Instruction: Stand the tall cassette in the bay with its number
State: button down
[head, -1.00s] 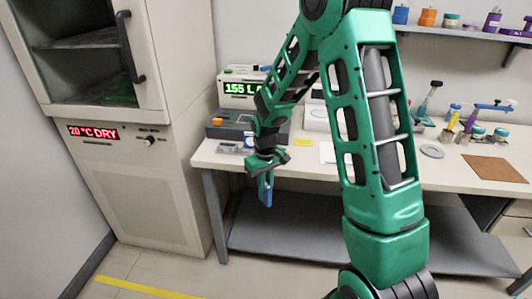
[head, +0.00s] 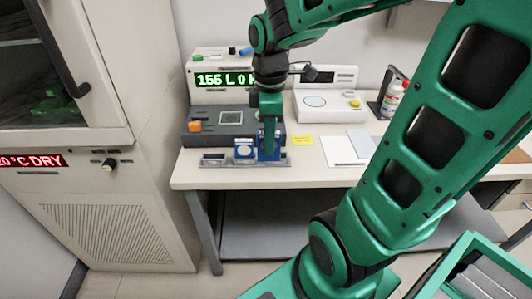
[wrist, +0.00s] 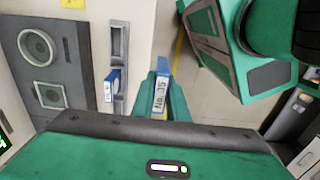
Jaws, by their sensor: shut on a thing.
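My gripper (head: 268,143) is shut on a tall blue cassette (wrist: 162,82), whose white label faces the wrist camera; its number is too small to read surely. In the head view the held cassette (head: 261,151) is upright and mostly hidden by my fingers, in line with the right part of the grey bay rack (head: 213,161) at the table's front edge. In the wrist view the rack (wrist: 119,40) lies left of the held cassette, with a gap between them.
Behind the rack is a dark grey machine (head: 205,140) with an orange knob and a green display (head: 225,79). A yellow note (head: 302,141) and white sheets (head: 340,152) lie to the right. A cabinet (head: 110,210) stands at left. A green-rimmed bin (head: 470,245) is at lower right.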

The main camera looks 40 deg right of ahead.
jog(key=shift+w+d+f, duration=1.3)
jog(key=shift+d+f, duration=0.1)
jog(key=shift+f, duration=0.4)
jog(key=shift+w+d+f, duration=1.3)
jog(key=shift+d+f, duration=0.15)
jog(key=shift+f, duration=0.4)
jog(key=shift+w+d+f, duration=1.3)
jog(key=shift+d+f, duration=0.1)
jog(key=shift+f, duration=0.4)
jog(key=c, duration=1.7)
grip_release()
jog(key=shift+f, duration=0.15)
jog(key=shift+c, duration=0.2)
